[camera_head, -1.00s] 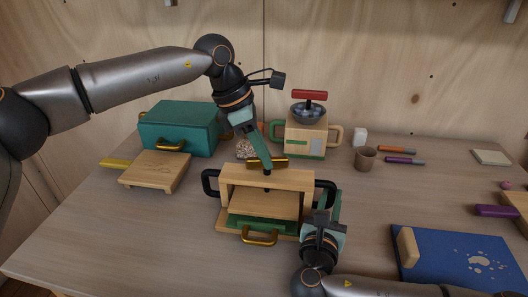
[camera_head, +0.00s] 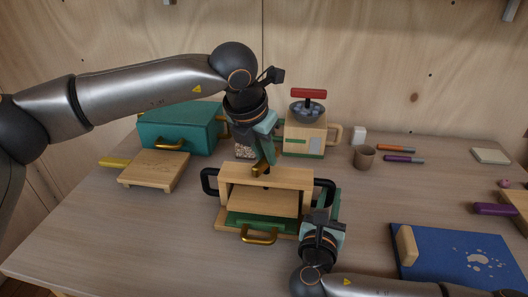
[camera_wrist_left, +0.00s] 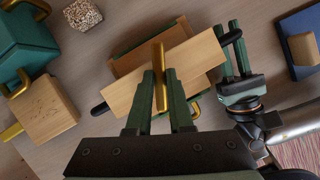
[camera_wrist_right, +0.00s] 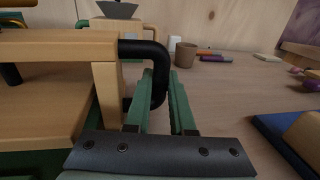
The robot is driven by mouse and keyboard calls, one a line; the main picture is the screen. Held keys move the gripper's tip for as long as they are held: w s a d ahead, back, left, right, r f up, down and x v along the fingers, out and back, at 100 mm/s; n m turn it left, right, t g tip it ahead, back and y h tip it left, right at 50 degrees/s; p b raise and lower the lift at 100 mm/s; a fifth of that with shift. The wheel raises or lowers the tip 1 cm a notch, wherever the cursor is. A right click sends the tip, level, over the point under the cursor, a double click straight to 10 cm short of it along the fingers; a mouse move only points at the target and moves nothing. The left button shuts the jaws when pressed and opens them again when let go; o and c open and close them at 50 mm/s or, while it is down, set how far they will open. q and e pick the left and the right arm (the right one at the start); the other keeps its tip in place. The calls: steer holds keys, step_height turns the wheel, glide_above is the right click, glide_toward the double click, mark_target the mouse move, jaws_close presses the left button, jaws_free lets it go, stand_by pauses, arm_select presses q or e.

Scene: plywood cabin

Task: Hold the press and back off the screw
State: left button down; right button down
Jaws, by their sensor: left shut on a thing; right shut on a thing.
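The wooden press (camera_head: 290,178) stands in the middle of the table, with black side handles and a green drawer-like front with a brass pull (camera_head: 259,237). Its brass screw bar (camera_wrist_left: 159,78) sits above the top beam. My left gripper (camera_head: 264,165) comes from above and is shut on the brass bar; in the left wrist view its fingers lie on both sides of it. My right gripper (camera_wrist_right: 158,88) is shut on the press's right black handle (camera_wrist_right: 157,62). The screw shaft under the beam is mostly hidden in the head view.
A teal box (camera_head: 181,128) and a small wooden board (camera_head: 155,169) stand to the left. A grinder-like wooden box (camera_head: 305,138) is behind the press. A brown cup (camera_head: 364,157) and markers are at the back right. A blue mat (camera_head: 440,270) lies at the front right.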

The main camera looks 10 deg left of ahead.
arm_select(q)
steer(key=n+y, duration=0.1)
steer(key=n, duration=0.3)
steer(key=shift+d+n+y, duration=0.1)
steer(key=shift+n+y, duration=0.2)
steer(key=shift+y, duration=0.1)
steer(key=n+y, duration=0.1)
steer(key=n, duration=0.1)
steer(key=n+y, duration=0.1)
steer(key=n, duration=0.2)
steer(key=shift+d+n, duration=0.15)
steer(key=shift+n, duration=0.15)
steer(key=n, duration=0.2)
steer(key=n+g+y, duration=0.1)
steer(key=n, duration=0.2)
steer(key=shift+w+d+g+y, duration=0.1)
steer(key=shift+g+y, duration=0.2)
steer(key=n+g, duration=0.1)
steer(key=n, duration=0.1)
steer(key=n+y, duration=0.1)
steer(key=n, duration=0.2)
steer(key=shift+w+n+g, duration=0.1)
steer(key=shift+n+g, duration=0.2)
steer(key=shift+g, duration=0.1)
steer(key=c, duration=0.8)
jaws_free()
steer(key=v, duration=0.7)
steer(key=shift+r, duration=0.25)
